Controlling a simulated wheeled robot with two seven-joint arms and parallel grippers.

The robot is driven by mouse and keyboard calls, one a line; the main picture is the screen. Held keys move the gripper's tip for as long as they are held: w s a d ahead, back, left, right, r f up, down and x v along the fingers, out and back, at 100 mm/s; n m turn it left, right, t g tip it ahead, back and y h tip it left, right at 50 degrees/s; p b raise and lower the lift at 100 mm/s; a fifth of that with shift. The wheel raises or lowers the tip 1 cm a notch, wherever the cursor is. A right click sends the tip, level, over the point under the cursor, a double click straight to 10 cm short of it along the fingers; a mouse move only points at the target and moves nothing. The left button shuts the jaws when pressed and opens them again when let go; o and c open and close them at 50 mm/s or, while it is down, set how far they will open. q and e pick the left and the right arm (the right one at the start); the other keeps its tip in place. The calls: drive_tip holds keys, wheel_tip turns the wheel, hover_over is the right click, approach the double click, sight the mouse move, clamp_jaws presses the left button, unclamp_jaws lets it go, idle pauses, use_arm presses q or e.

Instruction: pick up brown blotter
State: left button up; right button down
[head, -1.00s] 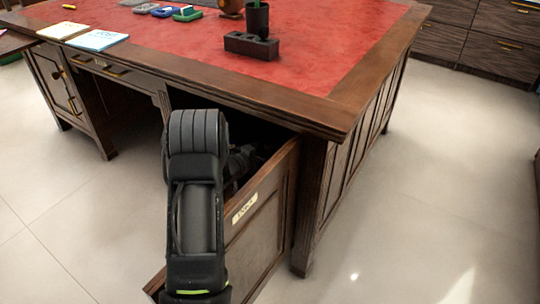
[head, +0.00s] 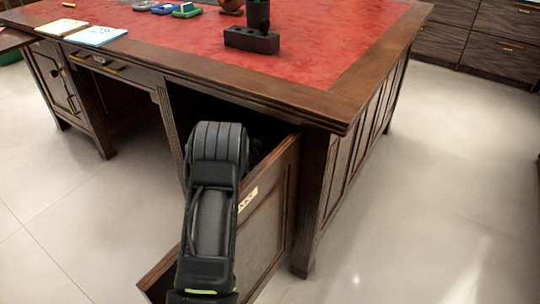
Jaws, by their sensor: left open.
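I cannot clearly make out a brown blotter. A brown rounded object (head: 231,6) at the top edge of the head view, on the desk, is cut off, so I cannot tell if it is one. My left arm rises in front of the open drawer (head: 262,225) at the desk's near corner. My left gripper (head: 256,147) is a dark shape in the drawer's opening, mostly hidden behind my arm and in shadow. It is open. The drawer's inside is hidden, and I cannot see what lies there. My right gripper is out of view.
The red-topped desk (head: 330,40) has a black block (head: 251,40) with a dark cup (head: 257,15) behind it. Green (head: 187,11) and blue (head: 163,9) items and booklets (head: 96,36) lie at left. The drawer's tall front stands right of my arm. Floor at right is clear.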

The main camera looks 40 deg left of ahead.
use_arm(q)
drive_tip(key=shift+c, duration=0.4)
drive_tip(key=shift+r, duration=0.1)
clamp_jaws()
idle(0.8)
